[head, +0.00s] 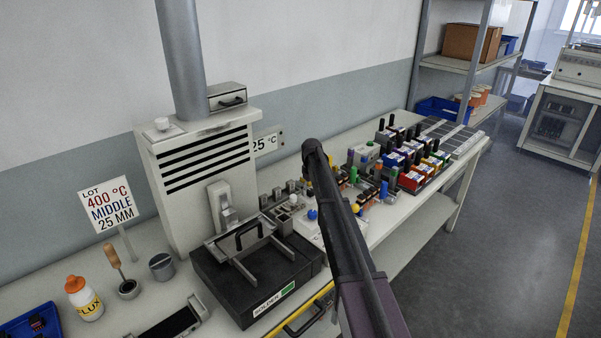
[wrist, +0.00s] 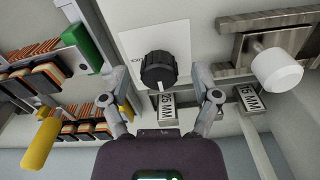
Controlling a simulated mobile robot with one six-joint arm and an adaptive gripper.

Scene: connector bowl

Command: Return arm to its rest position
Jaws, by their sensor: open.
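My arm (head: 350,240) reaches up from the bottom of the head view, and its raised elbow end stands in front of the bench. My gripper is hidden in the head view. In the wrist view my gripper (wrist: 160,82) is open, with its two fingers spread and nothing held. A black knob (wrist: 158,72) with a white pointer on a white plate shows between the fingers. I cannot tell how far beyond the fingertips it is.
In the wrist view, a white round knob (wrist: 277,70) sits on a metal slide at right; copper coil parts (wrist: 40,75) are at left. In the head view, the black solder unit (head: 265,280) and crowded bench parts flank my arm. The right floor (head: 500,250) is clear.

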